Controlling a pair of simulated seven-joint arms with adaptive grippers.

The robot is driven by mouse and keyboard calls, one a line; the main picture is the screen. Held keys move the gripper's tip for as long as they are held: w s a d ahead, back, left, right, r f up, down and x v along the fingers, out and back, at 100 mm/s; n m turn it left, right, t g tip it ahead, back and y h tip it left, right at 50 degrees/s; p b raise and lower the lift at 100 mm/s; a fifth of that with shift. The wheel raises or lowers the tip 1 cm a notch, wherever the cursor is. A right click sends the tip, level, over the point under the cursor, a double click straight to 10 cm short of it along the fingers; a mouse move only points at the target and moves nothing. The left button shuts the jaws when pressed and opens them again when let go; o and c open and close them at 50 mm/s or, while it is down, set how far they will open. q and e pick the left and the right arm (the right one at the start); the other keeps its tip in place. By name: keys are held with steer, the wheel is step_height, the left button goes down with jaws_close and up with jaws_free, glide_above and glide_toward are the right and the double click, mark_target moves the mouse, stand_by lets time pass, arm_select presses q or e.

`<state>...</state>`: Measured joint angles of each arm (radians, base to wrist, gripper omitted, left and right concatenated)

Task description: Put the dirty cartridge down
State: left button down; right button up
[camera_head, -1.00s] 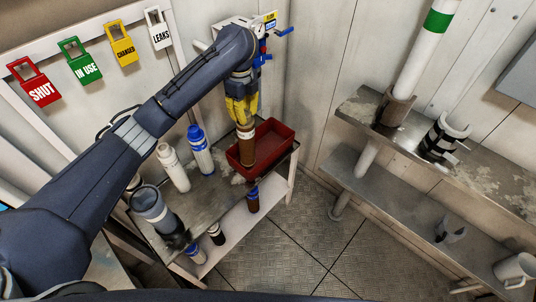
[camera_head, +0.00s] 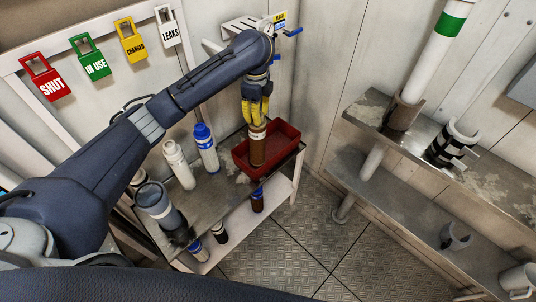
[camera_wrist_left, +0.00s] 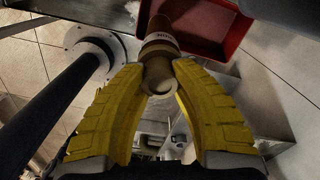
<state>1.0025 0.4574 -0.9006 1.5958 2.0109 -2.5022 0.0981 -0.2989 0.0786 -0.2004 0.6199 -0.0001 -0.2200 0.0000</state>
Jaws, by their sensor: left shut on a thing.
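The dirty cartridge (camera_head: 257,151) is a brown cylinder with a pale band near its top. My left gripper (camera_head: 256,118) has its yellow fingers shut on the cartridge's upper end and holds it nearly upright, pointing down. The cartridge's lower part is over or inside the red tray (camera_head: 294,133); I cannot tell whether it touches the tray floor. In the left wrist view, the fingers (camera_wrist_left: 160,72) close around the pale end of the cartridge (camera_wrist_left: 161,45), with the red tray (camera_wrist_left: 229,40) beyond. My right gripper is not in view.
The tray sits on a worn metal bench (camera_head: 204,203). A white bottle (camera_head: 180,166) and a blue-capped bottle (camera_head: 206,150) stand left of it. A grey cup-like container (camera_head: 155,203) is at the bench's near left. Small bottles stand on the lower shelf (camera_head: 262,222).

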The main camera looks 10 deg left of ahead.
mark_target(255, 128)
arm_select(q)
steer(key=n, duration=0.5)
steer(key=shift+w+d+r, duration=0.1)
steer(key=shift+d+r, duration=0.25)
steer(key=shift+r, duration=0.05)
steer(key=n, duration=0.6)
steer(key=shift+d+r, duration=0.1)
steer(key=shift+r, duration=0.15)
steer(key=n, duration=0.5)
steer(key=shift+a+r, duration=0.25)
steer(key=shift+a, duration=0.05)
steer(key=n, duration=0.3)
steer(key=a+n, duration=0.1)
steer(key=n, duration=0.2)
steer(key=shift+a+r, duration=0.1)
steer(key=shift+r, duration=0.05)
steer(key=f, duration=0.3)
steer(key=shift+s+f+n, duration=0.15)
steer(key=shift+s+n, duration=0.05)
steer(key=shift+n, duration=0.1)
steer(key=shift+f, duration=2.5)
steer(key=c, duration=1.1)
jaws_free()
steer(key=shift+c, duration=0.2)
